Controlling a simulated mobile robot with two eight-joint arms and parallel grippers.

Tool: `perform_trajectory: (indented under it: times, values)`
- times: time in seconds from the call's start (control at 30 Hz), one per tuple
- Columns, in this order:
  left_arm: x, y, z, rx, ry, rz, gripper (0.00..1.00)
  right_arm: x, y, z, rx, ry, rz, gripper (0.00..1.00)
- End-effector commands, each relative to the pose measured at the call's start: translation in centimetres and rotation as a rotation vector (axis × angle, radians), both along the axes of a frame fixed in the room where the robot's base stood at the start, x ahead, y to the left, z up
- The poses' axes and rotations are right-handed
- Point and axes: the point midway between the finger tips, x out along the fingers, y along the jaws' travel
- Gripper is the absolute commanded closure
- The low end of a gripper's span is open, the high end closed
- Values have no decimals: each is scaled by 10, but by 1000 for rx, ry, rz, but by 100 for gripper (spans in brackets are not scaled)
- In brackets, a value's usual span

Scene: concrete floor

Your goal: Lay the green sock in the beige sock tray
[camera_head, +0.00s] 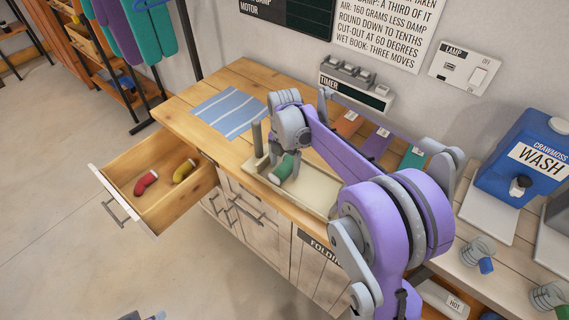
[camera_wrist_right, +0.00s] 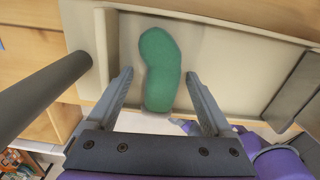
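The green sock (camera_head: 285,168) is at the left end of the beige sock tray (camera_head: 318,194) on the wooden counter. In the right wrist view the green sock (camera_wrist_right: 160,66) appears to lie on the floor of the tray (camera_wrist_right: 222,62). My right gripper (camera_head: 284,163) is over the sock. Its fingers (camera_wrist_right: 160,92) are spread on either side of the sock, with gaps between them and the cloth. Part of the tray is hidden behind my right arm. A small grey piece at the bottom edge may be my left gripper (camera_head: 142,316); its fingers cannot be made out.
An open drawer (camera_head: 128,201) to the left holds a red sock (camera_head: 146,182) and a yellow sock (camera_head: 184,171). A striped blue cloth (camera_head: 229,111) lies on the counter. A thin upright post (camera_head: 257,138) stands beside the tray. A blue wash container (camera_head: 523,155) stands at the right.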

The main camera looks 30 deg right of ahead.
Motion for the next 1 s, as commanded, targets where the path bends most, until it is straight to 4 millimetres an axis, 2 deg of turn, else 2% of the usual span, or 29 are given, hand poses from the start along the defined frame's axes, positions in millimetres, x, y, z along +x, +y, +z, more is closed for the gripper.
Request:
perform_trajectory:
  times: [0.27, 0.37, 0.73, 0.9, 1.0]
  values:
    - [1, 0, 3, 0, -1, 0, 55, 0, 0, 7, 0, 0, 0, 15]
    - [1, 0, 4, 0, -1, 0, 55, 0, 0, 20, 0, 0, 0, 15]
    - [2, 0, 12, 0, -4, 0, 55, 0, 0, 98, 0, 0, 0, 15]
    - [2, 0, 13, 0, -5, 0, 55, 0, 0, 118, 0, 0, 0, 15]
    - [2, 0, 14, 0, -5, 0, 55, 0, 0, 122, 0, 0, 0, 15]
